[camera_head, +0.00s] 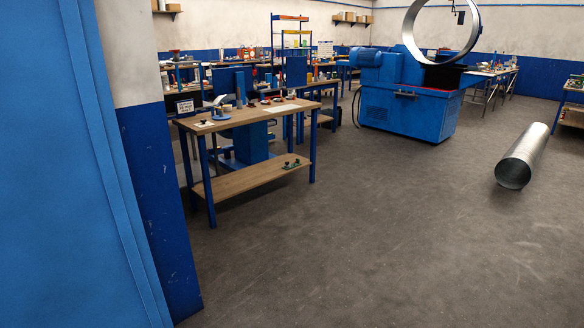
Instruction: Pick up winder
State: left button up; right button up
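I cannot pick out a winder with certainty. A near workbench (268,116) with a wooden top and blue legs stands left of centre. Its top holds several small items, among them a blue round item (221,117), too small to identify. A small green item (291,164) lies on the bench's lower wooden shelf (245,181). Neither of my grippers is in view.
A blue machine (405,100) with a large metal ring (411,22) stands behind. A metal duct (522,156) lies on the floor at right. The grey floor (390,240) in front is clear.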

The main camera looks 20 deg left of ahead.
aim_at(297, 163)
jog(key=i+u, duration=0.25)
jog(key=i, duration=0.25)
jog(key=i+l, duration=0.1)
jog(key=i, duration=5.7)
jog(key=j+u, duration=0.05)
jog(key=j, duration=0.1)
